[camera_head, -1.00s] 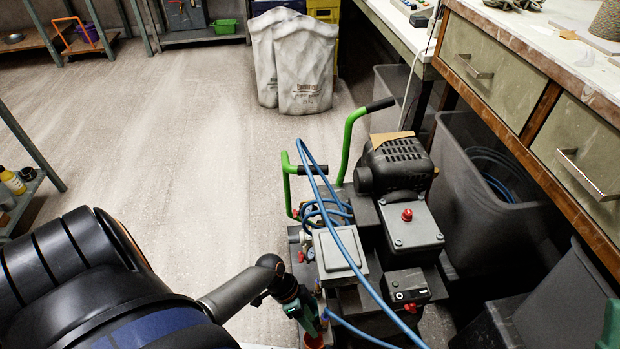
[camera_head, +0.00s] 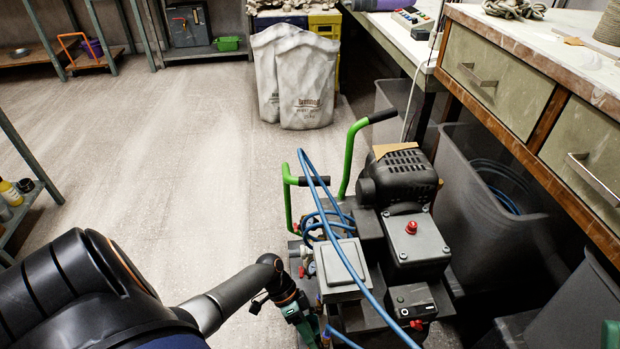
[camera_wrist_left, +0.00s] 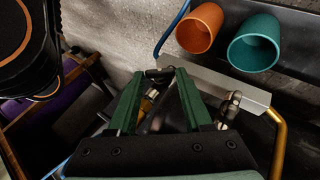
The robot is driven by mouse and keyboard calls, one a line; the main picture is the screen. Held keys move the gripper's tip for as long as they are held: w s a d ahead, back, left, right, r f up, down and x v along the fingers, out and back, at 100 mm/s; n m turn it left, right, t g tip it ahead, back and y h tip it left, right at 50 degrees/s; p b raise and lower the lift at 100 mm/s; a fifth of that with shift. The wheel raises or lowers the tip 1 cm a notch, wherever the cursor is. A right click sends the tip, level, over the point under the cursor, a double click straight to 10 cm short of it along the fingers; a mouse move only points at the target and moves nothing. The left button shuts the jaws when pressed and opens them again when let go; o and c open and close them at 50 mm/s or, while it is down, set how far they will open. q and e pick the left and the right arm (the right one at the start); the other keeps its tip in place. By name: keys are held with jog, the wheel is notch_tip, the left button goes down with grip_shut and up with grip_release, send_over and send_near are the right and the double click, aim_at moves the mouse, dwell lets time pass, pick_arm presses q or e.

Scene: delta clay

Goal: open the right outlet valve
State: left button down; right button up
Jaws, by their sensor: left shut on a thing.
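The machine cart (camera_head: 385,260) stands at lower centre in the head view, with a motor, grey boxes, blue hoses and green handles. My left gripper (camera_head: 308,325) reaches down at the cart's left side, its tips low in the frame. In the left wrist view its two green fingers (camera_wrist_left: 163,76) close in around a small dark fitting (camera_wrist_left: 158,74) with brass-coloured parts behind it. Whether this fitting is the right outlet valve I cannot tell; the fingers hide much of it. A metal fitting (camera_wrist_left: 231,106) stands right of the fingers. My right gripper cannot be made out.
Orange (camera_wrist_left: 200,27) and teal (camera_wrist_left: 254,43) cups are close beyond the fingers in the wrist view. Grey bins (camera_head: 490,200) and a drawer bench (camera_head: 495,78) crowd the cart's right. White sacks (camera_head: 305,95) stand behind it. The floor (camera_head: 165,165) at left is clear.

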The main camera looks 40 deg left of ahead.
pick_arm(q)
jog(key=shift+c, duration=1.6)
grip_release()
jog(key=p+v, duration=0.4)
jog(key=v, duration=0.8)
jog(key=shift+a+r+p, duration=0.15)
jog(key=shift+r+p, duration=0.05)
jog(key=shift+p, duration=0.15)
